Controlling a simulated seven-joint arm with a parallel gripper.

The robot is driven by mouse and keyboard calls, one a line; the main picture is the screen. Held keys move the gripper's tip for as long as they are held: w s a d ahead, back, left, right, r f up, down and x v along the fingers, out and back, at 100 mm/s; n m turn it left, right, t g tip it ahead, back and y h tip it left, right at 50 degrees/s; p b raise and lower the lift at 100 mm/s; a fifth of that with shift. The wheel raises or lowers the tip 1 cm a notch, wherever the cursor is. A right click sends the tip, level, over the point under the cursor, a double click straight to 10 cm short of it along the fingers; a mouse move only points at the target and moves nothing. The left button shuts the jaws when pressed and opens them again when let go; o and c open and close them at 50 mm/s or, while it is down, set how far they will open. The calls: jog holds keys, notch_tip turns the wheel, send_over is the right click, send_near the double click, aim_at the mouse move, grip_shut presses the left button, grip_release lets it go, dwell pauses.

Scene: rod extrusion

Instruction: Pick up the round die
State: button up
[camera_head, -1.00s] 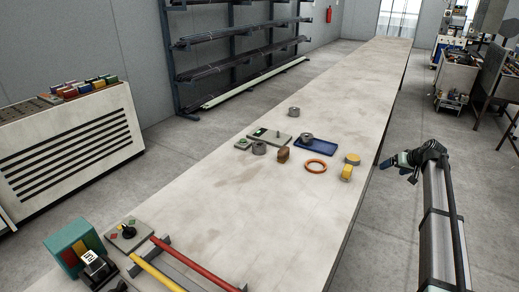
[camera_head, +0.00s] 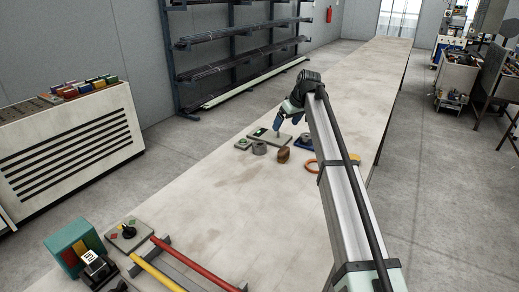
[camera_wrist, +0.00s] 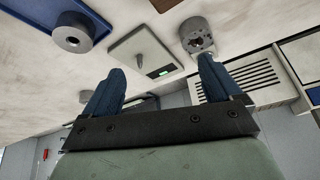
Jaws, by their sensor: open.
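Several grey round pieces are in view, and I cannot be certain which is the round die. One with several holes in its face (camera_wrist: 196,37) is at the upper right of the wrist view, beyond the right fingertip; it seems to be the grey cylinder (camera_head: 260,148) in the head view. A plain ring-like cylinder (camera_wrist: 73,38) sits on a blue tray (camera_wrist: 48,18). Another grey round piece (camera_wrist: 85,97) is partly hidden behind the left finger. My gripper (camera_wrist: 161,68) is open and empty, its blue fingers apart; it also shows above the table (camera_head: 288,120) in the head view.
A grey plate with an upright peg and green display (camera_wrist: 142,52) lies between the round pieces. Red (camera_head: 195,262) and yellow (camera_head: 155,272) rods are at the near end. The table's middle front is clear.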

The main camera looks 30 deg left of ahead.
aim_at(259, 144)
jog(key=s+a+n, duration=0.1)
jog(key=s+a, duration=0.4)
jog(key=a, duration=0.1)
jog(key=x, duration=1.2)
jog(key=shift+s+d+f, duration=0.1)
jog(key=shift+d+f, duration=0.1)
jog(key=shift+f, duration=0.2)
jog(key=c, duration=1.4)
